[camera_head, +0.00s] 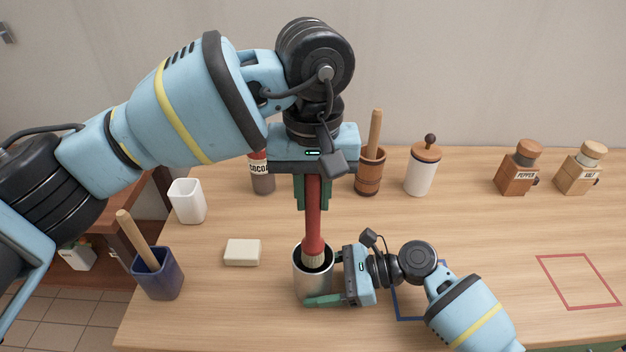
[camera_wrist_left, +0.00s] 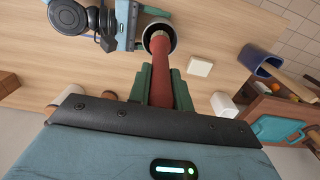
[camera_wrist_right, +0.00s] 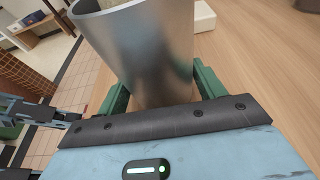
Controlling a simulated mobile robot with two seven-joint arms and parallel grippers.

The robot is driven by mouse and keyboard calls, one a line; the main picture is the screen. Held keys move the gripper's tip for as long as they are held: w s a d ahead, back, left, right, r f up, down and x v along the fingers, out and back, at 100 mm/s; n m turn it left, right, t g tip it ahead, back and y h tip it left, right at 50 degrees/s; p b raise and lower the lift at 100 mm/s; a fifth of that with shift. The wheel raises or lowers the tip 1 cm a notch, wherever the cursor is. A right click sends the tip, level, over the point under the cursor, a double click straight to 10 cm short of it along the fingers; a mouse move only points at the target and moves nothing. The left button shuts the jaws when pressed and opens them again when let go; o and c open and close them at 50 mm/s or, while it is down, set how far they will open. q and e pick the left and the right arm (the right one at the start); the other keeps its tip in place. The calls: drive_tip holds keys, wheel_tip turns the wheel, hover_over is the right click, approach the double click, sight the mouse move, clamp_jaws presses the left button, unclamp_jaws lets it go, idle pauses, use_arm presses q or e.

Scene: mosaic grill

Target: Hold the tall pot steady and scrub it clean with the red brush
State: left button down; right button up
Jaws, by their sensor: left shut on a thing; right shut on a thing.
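The tall pot (camera_head: 313,282) is a silver metal cylinder standing upright on the table near the front middle. My right gripper (camera_head: 322,299) is shut on the pot from the right side; its green fingers flank the metal wall in the right wrist view (camera_wrist_right: 158,85). The red brush (camera_head: 313,220) is held nearly upright, bristles down, with the bristles at the pot's mouth. My left gripper (camera_head: 313,192) is above the pot and shut on the brush handle, which also shows in the left wrist view (camera_wrist_left: 167,75). How deep the bristles sit is hard to tell.
A white sponge-like block (camera_head: 242,252) lies left of the pot. A blue holder (camera_head: 158,275) with a wooden handle and a white cup (camera_head: 187,201) stand further left. Cocoa bottle (camera_head: 262,175), wooden mortar (camera_head: 370,172), white jar (camera_head: 423,170) and mills (camera_head: 518,170) line the back. A red outlined square (camera_head: 578,281) is clear.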

sight(313, 240)
use_arm(q)
drive_tip(key=shift+f, duration=4.75)
drive_tip(key=shift+f, duration=0.5)
drive_tip(key=shift+s, duration=0.1)
